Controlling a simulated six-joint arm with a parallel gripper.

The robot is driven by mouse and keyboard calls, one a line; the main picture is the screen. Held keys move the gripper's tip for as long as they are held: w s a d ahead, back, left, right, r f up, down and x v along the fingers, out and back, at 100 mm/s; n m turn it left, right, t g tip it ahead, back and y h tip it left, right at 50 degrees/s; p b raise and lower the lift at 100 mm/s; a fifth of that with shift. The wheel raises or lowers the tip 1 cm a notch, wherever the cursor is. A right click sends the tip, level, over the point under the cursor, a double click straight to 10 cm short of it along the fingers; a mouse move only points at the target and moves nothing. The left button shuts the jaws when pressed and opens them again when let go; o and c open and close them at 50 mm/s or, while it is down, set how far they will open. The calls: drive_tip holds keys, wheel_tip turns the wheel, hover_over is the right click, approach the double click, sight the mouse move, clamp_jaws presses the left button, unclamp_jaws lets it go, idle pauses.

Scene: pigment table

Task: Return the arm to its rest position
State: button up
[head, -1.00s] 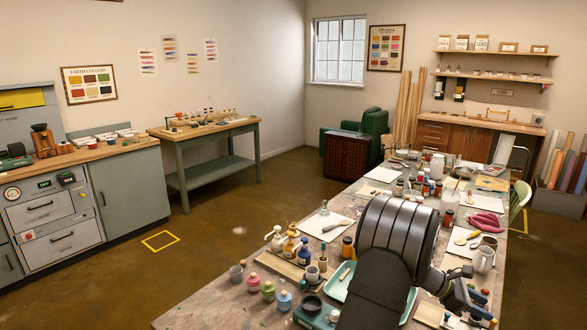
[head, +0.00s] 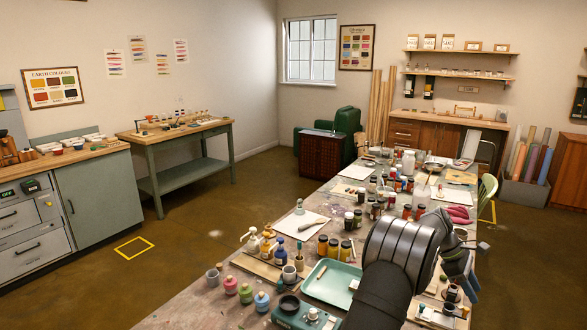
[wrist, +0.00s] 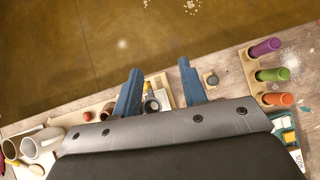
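My arm (head: 385,300) rises from the bottom of the head view and bends right over the long worktable (head: 190,305). My gripper (head: 470,287) hangs at the table's right edge, partly hidden behind the wrist. In the wrist view its two blue fingers (wrist: 159,68) stand apart with nothing held between them. Beyond the fingertips is the brown floor (wrist: 90,50). A small tray of jars (wrist: 155,95) lies below and behind the fingers.
A green tray (head: 333,284), pump bottles (head: 267,245) and several jars crowd the table near my arm. In the wrist view, purple, green and orange sticks (wrist: 270,75) stand in a wooden holder to the right.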

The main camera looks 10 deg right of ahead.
drive_tip(key=shift+w+d+r+t+y, duration=0.45)
drive_tip(key=shift+w+t+y, duration=0.15)
drive_tip(key=shift+y, duration=0.2)
drive_tip(key=shift+c, duration=0.5)
clamp_jaws()
drive_tip(key=s+f+n+g+h, duration=0.4)
drive_tip(key=s+f+n+h, duration=0.1)
drive_tip(key=s, duration=0.1)
drive_tip(key=n+t+h, duration=0.8)
drive_tip(key=n+t, duration=0.1)
drive_tip(key=n, duration=0.8)
approach(465, 319)
drive_tip(key=d, duration=0.2)
drive_tip(key=s+d, duration=0.1)
drive_tip(key=d, duration=0.5)
drive_tip(key=shift+s+d+r, duration=0.15)
drive_tip(key=shift+r, duration=0.1)
